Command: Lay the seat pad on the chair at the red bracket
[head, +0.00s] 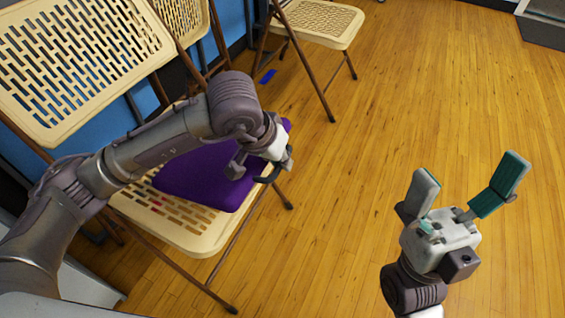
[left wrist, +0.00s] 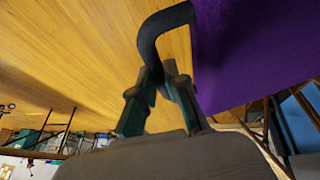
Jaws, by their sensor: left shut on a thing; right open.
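The purple seat pad (head: 205,186) is over the cream seat of the near folding chair (head: 192,236), partly hidden by my left arm. I cannot tell whether it rests on the seat. A small red mark (head: 157,204) shows on the seat at the pad's left edge. My left gripper (head: 268,171) is shut on a dark curved handle at the pad's right side. In the left wrist view the handle (left wrist: 150,28) runs from between the fingers to the purple pad (left wrist: 250,50). My right gripper (head: 467,198) is open and empty over the floor at the right.
Another folding chair (head: 318,22) stands at the back, with a blue strip (head: 268,76) on the floor near it. A blue wall is behind the chairs. The wooden floor (head: 420,100) is clear in the middle and right.

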